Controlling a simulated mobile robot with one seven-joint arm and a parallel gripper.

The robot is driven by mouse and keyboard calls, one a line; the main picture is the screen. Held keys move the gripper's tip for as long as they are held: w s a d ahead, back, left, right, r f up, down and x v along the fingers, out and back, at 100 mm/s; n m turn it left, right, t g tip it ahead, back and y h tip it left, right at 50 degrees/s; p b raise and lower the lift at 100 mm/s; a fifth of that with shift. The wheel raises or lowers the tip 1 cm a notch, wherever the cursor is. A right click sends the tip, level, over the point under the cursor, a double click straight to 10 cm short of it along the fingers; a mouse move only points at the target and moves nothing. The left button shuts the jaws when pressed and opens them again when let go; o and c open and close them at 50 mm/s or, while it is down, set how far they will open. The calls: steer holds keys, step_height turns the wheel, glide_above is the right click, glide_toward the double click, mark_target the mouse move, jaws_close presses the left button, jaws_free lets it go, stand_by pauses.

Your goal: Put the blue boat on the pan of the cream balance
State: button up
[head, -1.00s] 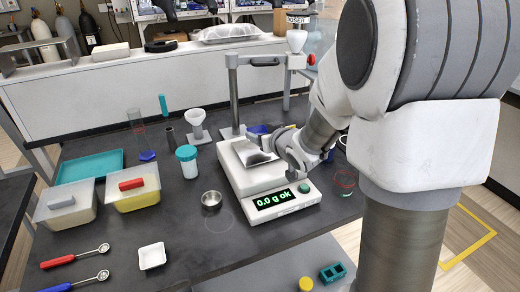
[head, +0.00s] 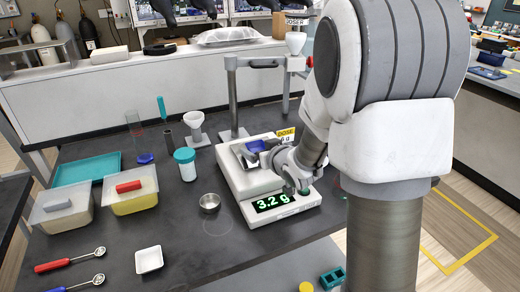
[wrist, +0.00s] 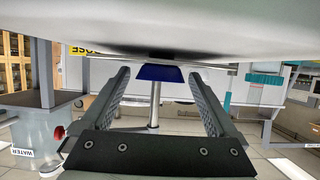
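The blue boat (head: 256,146) sits on the metal pan (head: 240,156) of the cream balance (head: 237,183). The balance's green display (head: 273,202) reads 3.2 g. My gripper (head: 268,154) is low at the right side of the pan, partly covering it from the head camera. In the wrist view my gripper (wrist: 160,80) has its two fingers spread apart. The blue boat (wrist: 160,73) shows between and just beyond the fingertips, with a gap on each side. The wrist view's upper part is filled by a pale surface close to the camera.
A post and crossbar (head: 232,95) stand behind the balance. Lidded tubs (head: 130,190) and a teal tray (head: 86,168) lie farther left.

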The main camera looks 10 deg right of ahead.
steer(key=shift+s+r, duration=0.2)
steer(key=shift+r, duration=0.15)
steer(key=p+v, duration=0.1)
steer(key=v, duration=0.8)
steer(key=shift+s+b, duration=0.25)
steer(key=shift+b, duration=0.2)
steer(key=s+d+r+m+g+h+b, duration=0.1)
steer(key=s+d+r+m+g+h, duration=0.2)
steer(key=s, duration=0.6)
steer(key=s+a+g, duration=0.2)
steer(key=s, duration=0.5)
steer(key=s+a+g, duration=0.2)
steer(key=s, duration=0.5)
steer(key=shift+a+r+n+g, duration=0.4)
steer(key=shift+r, duration=0.1)
